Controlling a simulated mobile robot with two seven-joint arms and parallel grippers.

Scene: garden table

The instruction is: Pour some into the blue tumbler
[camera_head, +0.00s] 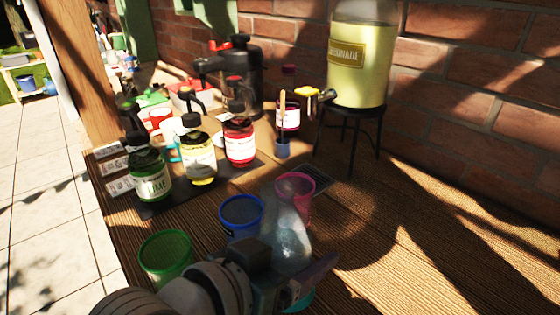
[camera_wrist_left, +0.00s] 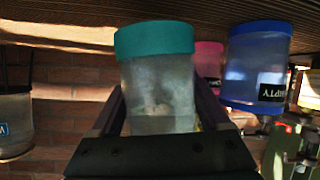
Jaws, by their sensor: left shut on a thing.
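The blue tumbler (camera_head: 241,216) stands upright on the table, beyond my left gripper. It also shows in the left wrist view (camera_wrist_left: 257,65), upside down there, with a label partly readable as "EMPTY". My left gripper (camera_head: 290,264) is shut on a clear vessel (camera_head: 290,238), which appears upright and hides part of the pink tumbler. In the left wrist view the clear vessel (camera_wrist_left: 158,90) sits between the fingers, with a teal band at its table end. Its contents are hard to make out. My right gripper is not in view.
A green tumbler (camera_head: 165,254) stands left of the blue one, and a pink tumbler (camera_head: 297,190) stands right of it. Lime (camera_head: 150,175), yellow (camera_head: 198,158) and red (camera_head: 239,140) bottles stand behind. A lemonade dispenser (camera_head: 358,75) stands at the wall. The right tabletop (camera_head: 430,235) is clear.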

